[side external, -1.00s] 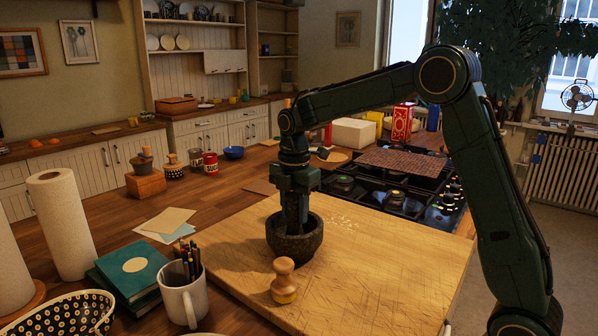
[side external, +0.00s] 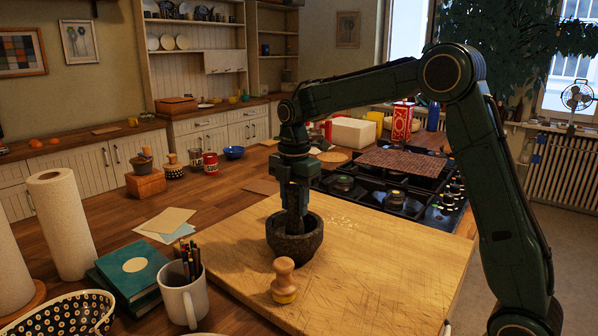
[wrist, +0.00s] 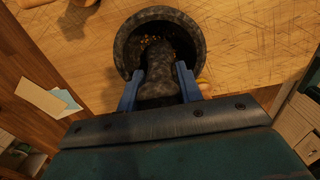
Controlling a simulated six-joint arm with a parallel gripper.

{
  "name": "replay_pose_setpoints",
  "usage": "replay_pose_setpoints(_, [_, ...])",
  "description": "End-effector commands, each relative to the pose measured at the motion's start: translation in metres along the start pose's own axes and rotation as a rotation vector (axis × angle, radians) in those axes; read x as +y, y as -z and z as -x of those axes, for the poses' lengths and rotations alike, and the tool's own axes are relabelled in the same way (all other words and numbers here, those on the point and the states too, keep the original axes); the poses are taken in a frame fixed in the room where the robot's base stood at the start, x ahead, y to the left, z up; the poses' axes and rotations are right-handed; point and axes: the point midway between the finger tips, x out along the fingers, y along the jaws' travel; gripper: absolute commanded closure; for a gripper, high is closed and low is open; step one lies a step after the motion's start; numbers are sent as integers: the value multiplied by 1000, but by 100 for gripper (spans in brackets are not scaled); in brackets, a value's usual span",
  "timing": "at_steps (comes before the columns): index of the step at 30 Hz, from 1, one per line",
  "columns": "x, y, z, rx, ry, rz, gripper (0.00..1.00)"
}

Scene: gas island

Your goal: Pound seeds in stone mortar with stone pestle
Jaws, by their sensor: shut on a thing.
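The dark stone mortar (side external: 294,243) stands upright on the wooden board; in the wrist view its round rim (wrist: 124,60) shows with some yellowish seeds (wrist: 150,40) inside. My gripper (side external: 295,207) points straight down over the mortar. In the wrist view my gripper's blue fingers (wrist: 158,88) are shut on the stone pestle (wrist: 158,72), one on each side. The pestle's lower end is inside the mortar. In the side view the pestle is mostly hidden by the gripper and the mortar wall. I cannot tell whether its tip touches the seeds.
The large wooden board (side external: 385,262) has free room right of the mortar, with pale crumbs behind it. A wooden stamp-like piece (side external: 284,280) stands in front. A mug of pencils (side external: 184,297) and books (side external: 132,268) are at left. The gas hob (side external: 395,190) lies behind.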

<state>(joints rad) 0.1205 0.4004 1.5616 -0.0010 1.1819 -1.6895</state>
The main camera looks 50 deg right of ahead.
Motion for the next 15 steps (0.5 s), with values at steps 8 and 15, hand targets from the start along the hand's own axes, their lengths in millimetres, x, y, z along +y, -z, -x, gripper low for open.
replay_pose_setpoints(8, [0,0,1,0,-3,0,97])
replay_pose_setpoints(15, [1,0,5,-1,-5,0,97])
